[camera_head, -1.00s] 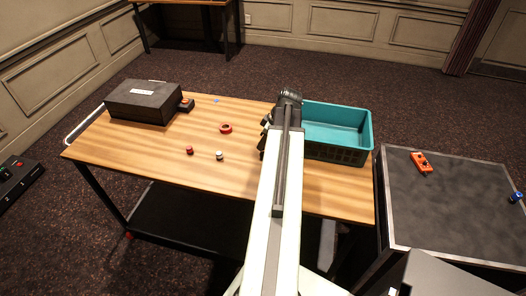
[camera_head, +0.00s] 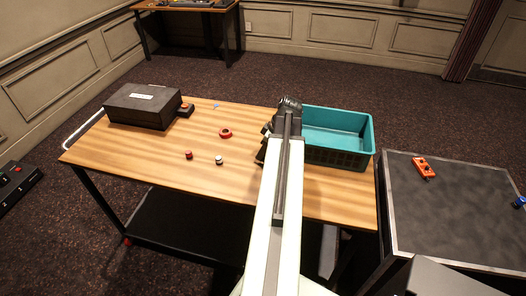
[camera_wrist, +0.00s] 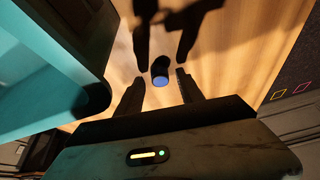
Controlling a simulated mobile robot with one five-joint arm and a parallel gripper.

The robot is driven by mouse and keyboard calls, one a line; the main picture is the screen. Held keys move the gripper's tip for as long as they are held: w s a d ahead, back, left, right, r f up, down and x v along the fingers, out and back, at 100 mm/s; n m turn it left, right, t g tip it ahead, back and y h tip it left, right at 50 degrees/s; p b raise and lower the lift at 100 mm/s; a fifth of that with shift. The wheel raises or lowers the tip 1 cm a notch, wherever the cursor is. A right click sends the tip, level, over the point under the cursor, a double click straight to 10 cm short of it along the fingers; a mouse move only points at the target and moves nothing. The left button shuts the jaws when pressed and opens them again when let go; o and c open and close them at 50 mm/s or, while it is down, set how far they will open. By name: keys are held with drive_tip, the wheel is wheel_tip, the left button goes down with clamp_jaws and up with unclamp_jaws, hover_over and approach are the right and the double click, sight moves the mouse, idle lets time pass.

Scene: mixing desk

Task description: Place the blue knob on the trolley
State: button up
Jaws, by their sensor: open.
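In the wrist view the blue knob (camera_wrist: 160,80), with a dark body and blue end, sits over the wooden table between the two dark fingers of my gripper (camera_wrist: 159,86). The fingers are open, with a gap on each side of the knob; I cannot tell how high they are. In the head view my gripper (camera_head: 264,143) is over the table, left of the teal crate, and my arm hides the knob. The trolley (camera_head: 450,225), with a dark top and metal rim, stands at the right.
The teal crate (camera_head: 367,135) is close beside my gripper. The wooden table (camera_head: 150,165) also bears a black box (camera_head: 140,108), a red ring (camera_head: 225,133), a red knob (camera_head: 188,155) and a white knob (camera_head: 219,160). An orange device (camera_head: 424,168) and a blue item (camera_head: 519,202) lie on the trolley.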

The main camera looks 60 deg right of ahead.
drive_tip(key=p+v, duration=1)
drive_tip(key=v, duration=0.2)
drive_tip(key=shift+f, duration=0.1)
drive_tip(key=w+a+f+g, duration=0.1)
drive_tip(key=w+a, duration=0.9)
drive_tip(key=a, duration=0.2)
drive_tip(key=w+a+g, duration=0.2)
drive_tip(key=w+a, duration=0.8)
drive_tip(key=a, duration=0.2)
drive_tip(key=w+a, duration=0.2)
drive_tip(key=a, duration=1.2)
drive_tip(key=w+a+m+g, duration=0.1)
drive_tip(key=w+a, duration=0.1)
drive_tip(key=a, duration=1.3)
drive_tip(key=shift+a+f+m+h, duration=0.25)
drive_tip(key=shift+f+m+h, duration=0.05)
drive_tip(key=shift+f+h, duration=0.1)
